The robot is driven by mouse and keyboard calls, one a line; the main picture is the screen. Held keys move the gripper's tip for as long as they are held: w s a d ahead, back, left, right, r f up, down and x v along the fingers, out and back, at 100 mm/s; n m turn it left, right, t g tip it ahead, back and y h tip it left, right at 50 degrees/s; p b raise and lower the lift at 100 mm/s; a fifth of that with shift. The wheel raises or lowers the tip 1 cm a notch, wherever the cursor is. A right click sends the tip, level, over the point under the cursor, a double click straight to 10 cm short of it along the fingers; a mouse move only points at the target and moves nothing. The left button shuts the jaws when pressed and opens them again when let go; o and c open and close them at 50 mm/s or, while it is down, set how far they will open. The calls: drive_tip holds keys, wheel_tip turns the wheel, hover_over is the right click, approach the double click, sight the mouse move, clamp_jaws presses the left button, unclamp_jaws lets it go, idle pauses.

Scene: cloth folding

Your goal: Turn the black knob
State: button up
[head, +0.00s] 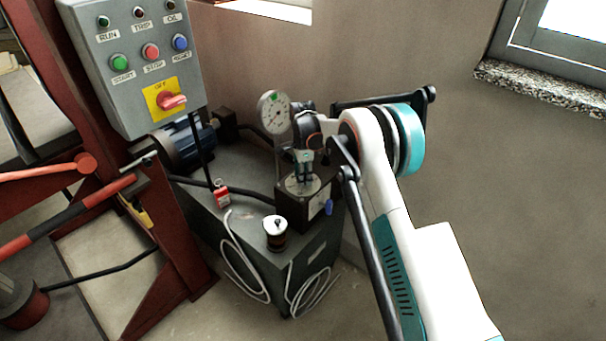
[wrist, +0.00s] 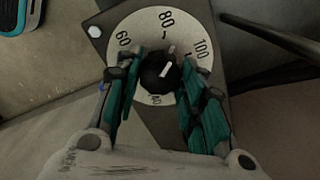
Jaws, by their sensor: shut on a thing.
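The black knob (wrist: 155,82) sits at the middle of a round white dial (wrist: 147,25) with numbers 60, 80 and 100 showing. Its white pointer mark points up and slightly right, between 80 and 100. My gripper (wrist: 158,78) has its teal fingers on both sides of the knob and is shut on it. The fingers hide part of the dial. In the head view, my gripper (head: 303,158) points down onto the top of a dark box (head: 307,207) that carries the dial. The knob cannot be made out there.
The box stands on a grey tank (head: 250,228). A pressure gauge (head: 273,112) rises close behind my gripper. A control panel (head: 135,60) and red frame (head: 170,225) stand farther left.

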drive_tip(key=m, duration=0.3)
drive_tip(key=shift+m, duration=2.3)
drive_tip(key=o, duration=1.1)
wheel_tip(320, 180, up, 12)
drive_tip(key=shift+f, duration=0.1)
